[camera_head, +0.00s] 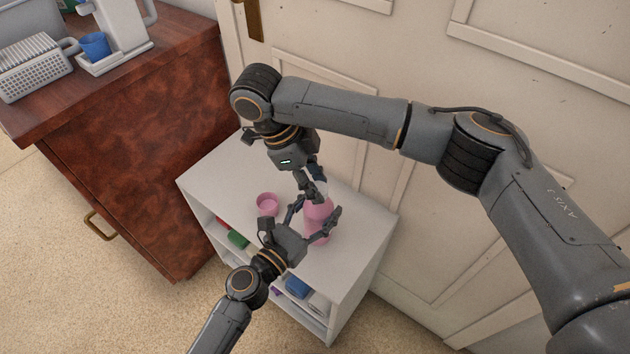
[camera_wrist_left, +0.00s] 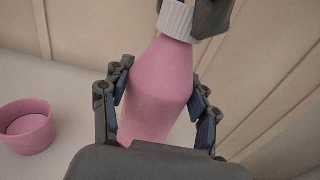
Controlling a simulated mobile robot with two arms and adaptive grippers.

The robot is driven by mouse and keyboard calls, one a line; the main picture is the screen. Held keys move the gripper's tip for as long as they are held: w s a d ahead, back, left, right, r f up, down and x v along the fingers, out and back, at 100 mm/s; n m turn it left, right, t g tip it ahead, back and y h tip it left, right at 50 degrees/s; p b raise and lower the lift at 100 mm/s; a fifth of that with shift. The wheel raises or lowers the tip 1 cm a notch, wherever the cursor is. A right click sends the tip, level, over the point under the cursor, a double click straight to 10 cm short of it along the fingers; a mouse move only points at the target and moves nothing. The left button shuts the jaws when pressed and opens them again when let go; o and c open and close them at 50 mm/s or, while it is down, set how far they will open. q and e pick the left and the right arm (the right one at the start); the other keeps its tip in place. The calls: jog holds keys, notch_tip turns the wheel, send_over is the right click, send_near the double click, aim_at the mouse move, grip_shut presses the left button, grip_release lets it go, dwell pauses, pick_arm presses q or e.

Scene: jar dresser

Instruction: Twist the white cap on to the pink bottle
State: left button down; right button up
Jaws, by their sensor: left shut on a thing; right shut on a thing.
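The pink bottle (camera_head: 316,211) stands upright on the white shelf unit. My left gripper (camera_head: 318,222) is shut around its body from the front, with a finger on each side, as the left wrist view (camera_wrist_left: 158,115) also shows. The ribbed white cap (camera_wrist_left: 176,20) sits at the top of the bottle's neck (camera_wrist_left: 170,50). My right gripper (camera_head: 314,189) comes from above and is shut on the cap. Its fingers hide part of the cap, and I cannot tell how tightly the cap sits on the neck.
A pink cup (camera_head: 267,204) stands on the shelf unit's top (camera_head: 215,180), left of the bottle. A panelled door (camera_head: 400,60) rises close behind. A brown dresser (camera_head: 130,150) stands at the left with a coffee machine and a basket on it.

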jog(key=o, duration=0.7)
jog(key=shift+r, duration=2.3)
jog(key=shift+c, duration=0.5)
